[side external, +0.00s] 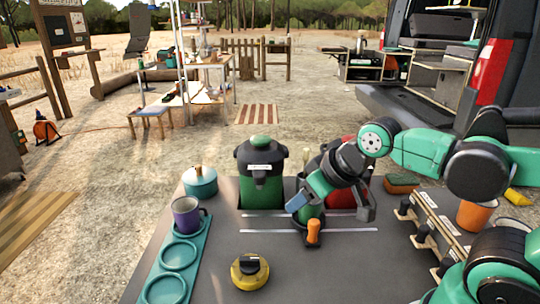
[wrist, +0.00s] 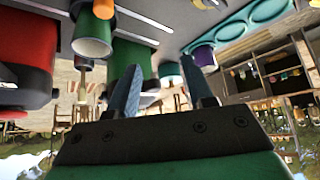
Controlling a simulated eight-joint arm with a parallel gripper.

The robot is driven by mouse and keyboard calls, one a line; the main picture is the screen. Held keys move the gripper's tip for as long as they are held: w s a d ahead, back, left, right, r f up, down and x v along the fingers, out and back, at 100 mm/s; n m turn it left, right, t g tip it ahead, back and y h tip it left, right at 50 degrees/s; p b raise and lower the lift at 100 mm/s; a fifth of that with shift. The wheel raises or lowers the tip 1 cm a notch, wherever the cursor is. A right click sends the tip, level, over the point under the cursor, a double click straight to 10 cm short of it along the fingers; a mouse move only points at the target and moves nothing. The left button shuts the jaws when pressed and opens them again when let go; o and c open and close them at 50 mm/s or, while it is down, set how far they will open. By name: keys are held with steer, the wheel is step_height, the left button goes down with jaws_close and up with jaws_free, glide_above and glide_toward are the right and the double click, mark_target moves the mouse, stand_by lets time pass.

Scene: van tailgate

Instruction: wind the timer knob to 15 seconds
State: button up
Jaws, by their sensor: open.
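The timer (side external: 249,276) is a round yellow base with a black knob (side external: 251,263) on top. It sits on the front middle of the dark grey tabletop (side external: 330,275). In the wrist view only a sliver of yellow, likely the timer (wrist: 207,3), shows at the top edge. The dial marks are too small to read. My gripper (side external: 296,205) is above the table, behind and to the right of the timer and well apart from it. In the wrist view my gripper (wrist: 160,66) has its two fingers apart with nothing held between them.
A green dispenser (side external: 262,190) and a red one (side external: 340,195) stand behind. A green cup (wrist: 92,42) and an orange-handled item (side external: 313,230) are near my gripper. A purple mug (side external: 187,217) stands on the teal tray (side external: 168,288) at left. Table around the timer is clear.

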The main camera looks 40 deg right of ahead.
steer(key=n+g, duration=0.6)
steer(key=n, duration=0.2)
glide_toward(249, 258)
steer(key=shift+w+d, duration=0.3)
steer(key=shift+d, duration=0.2)
steer(key=shift+w+a+f+n+g, duration=0.15)
steer(key=shift+a+f+n+g, duration=0.2)
steer(key=shift+a+n+g, duration=0.15)
steer(key=shift+f, duration=2.75)
steer(key=shift+f, duration=1.45)
steer(key=c, duration=0.4)
steer(key=shift+c, duration=0.2)
